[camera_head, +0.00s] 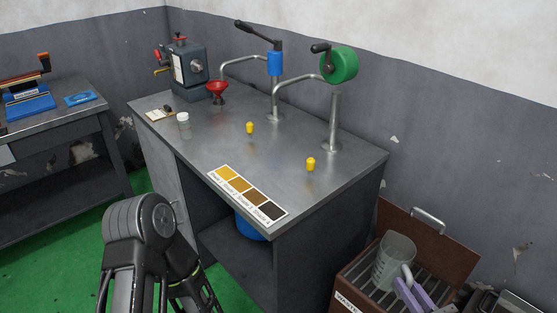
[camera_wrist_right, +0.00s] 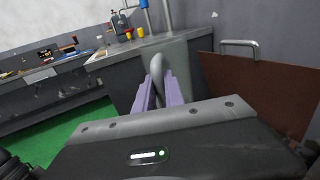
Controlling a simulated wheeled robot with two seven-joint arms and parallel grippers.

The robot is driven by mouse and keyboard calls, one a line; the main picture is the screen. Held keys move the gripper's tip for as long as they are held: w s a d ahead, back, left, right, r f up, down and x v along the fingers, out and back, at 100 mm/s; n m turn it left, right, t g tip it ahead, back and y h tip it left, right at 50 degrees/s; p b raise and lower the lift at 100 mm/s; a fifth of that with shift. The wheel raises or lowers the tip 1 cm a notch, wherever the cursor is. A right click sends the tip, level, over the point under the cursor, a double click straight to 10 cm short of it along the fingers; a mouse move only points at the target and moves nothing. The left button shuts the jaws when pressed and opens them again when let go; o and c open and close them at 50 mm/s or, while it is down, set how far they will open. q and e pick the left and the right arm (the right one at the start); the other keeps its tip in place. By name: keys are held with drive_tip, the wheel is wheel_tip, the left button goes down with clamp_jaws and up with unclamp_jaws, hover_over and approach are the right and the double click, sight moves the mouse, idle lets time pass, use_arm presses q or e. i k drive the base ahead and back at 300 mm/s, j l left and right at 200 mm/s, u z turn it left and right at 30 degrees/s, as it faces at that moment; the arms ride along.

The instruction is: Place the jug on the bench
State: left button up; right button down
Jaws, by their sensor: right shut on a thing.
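The jug (camera_head: 393,258) is a clear grey, see-through vessel with a grey handle. In the head view it is at the lower right, in or just above the brown box marked WASTE; I cannot tell if it touches the slats. My right gripper (camera_head: 407,285) has purple fingers and is shut on the jug's handle. In the right wrist view the handle (camera_wrist_right: 157,45) rises between the purple fingers (camera_wrist_right: 161,88), with the jug body behind. The bench (camera_head: 215,130) has a grey metal top, left of and above the jug. My left gripper is not clearly in view.
The box's brown lid (camera_head: 425,235) stands open behind the jug.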

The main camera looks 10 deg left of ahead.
sight(274, 154)
drive_tip(key=j+z, duration=0.1)
drive_tip(key=z, duration=1.15)
drive_tip(key=k+j, duration=0.1)
drive_tip(key=j, duration=0.35)
drive_tip(key=k+j, duration=0.15)
drive_tip(key=j, duration=0.3)
drive_tip(key=k+j, duration=0.1)
drive_tip(key=j, duration=0.35)
drive_tip(key=k+j, duration=0.1)
drive_tip(key=j, duration=0.35)
drive_tip(key=k+j, duration=0.1)
drive_tip(key=j, duration=0.3)
